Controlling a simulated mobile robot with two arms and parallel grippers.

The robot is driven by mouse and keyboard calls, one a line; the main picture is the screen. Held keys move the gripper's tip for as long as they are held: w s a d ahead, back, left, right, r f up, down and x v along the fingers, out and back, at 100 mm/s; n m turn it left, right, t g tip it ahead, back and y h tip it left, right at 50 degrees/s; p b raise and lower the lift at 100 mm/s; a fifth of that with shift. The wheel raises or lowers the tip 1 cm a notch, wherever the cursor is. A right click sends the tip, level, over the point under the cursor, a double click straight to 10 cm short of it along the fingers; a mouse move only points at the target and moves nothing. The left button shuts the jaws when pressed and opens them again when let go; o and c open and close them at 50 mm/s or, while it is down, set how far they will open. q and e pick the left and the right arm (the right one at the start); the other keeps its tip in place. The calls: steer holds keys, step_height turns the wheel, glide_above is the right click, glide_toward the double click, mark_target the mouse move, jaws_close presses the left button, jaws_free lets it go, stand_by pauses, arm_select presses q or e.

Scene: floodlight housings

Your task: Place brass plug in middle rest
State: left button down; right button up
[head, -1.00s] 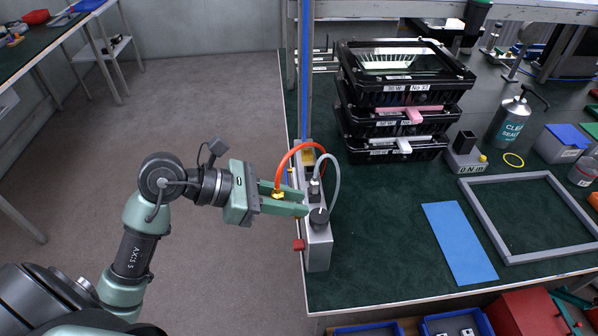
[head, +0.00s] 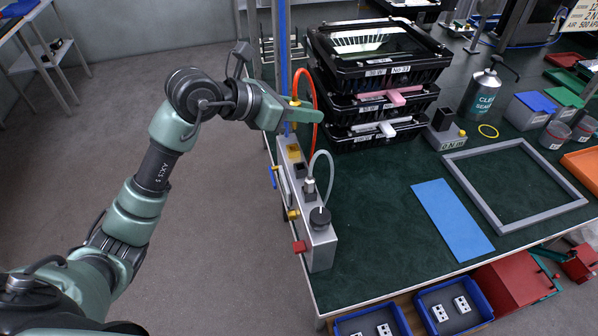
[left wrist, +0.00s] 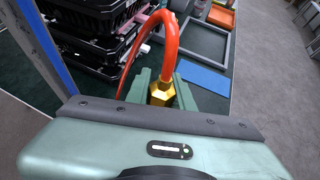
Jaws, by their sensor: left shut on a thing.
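The brass plug (left wrist: 161,94) is the hex fitting at the end of a bent orange hose (left wrist: 168,40). My left gripper (head: 306,113) is shut on it and holds it in the air above the far end of a long grey block (head: 318,246). In the left wrist view the plug sits between the two green fingers, and the hose arches up from it. The block lies along the table's left edge, with a square dark opening (head: 300,170) on top. I cannot tell which part is the middle rest. My right gripper is not in view.
A blue post (head: 282,45) stands right beside my left gripper. Stacked black housings (head: 375,75) stand to its right.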

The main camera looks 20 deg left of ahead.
arm_select(q)
steer(key=w+r+y, duration=0.1)
steer(key=w+r, duration=0.2)
steer(key=shift+n+t, duration=0.4)
steer(key=shift+n, duration=0.1)
steer(key=f+p, duration=0.1)
steer(key=f, duration=0.6)
steer(key=f+p, duration=0.1)
steer(key=f, duration=0.7)
steer(key=shift+w, duration=0.2)
step_height(320, 180, down, 5)
steer(key=shift+f+p, duration=0.1)
steer(key=shift+p, duration=0.2)
steer(key=shift+f, duration=0.2)
steer(key=c, duration=1.2)
jaws_free()
steer(key=shift+r, duration=0.1)
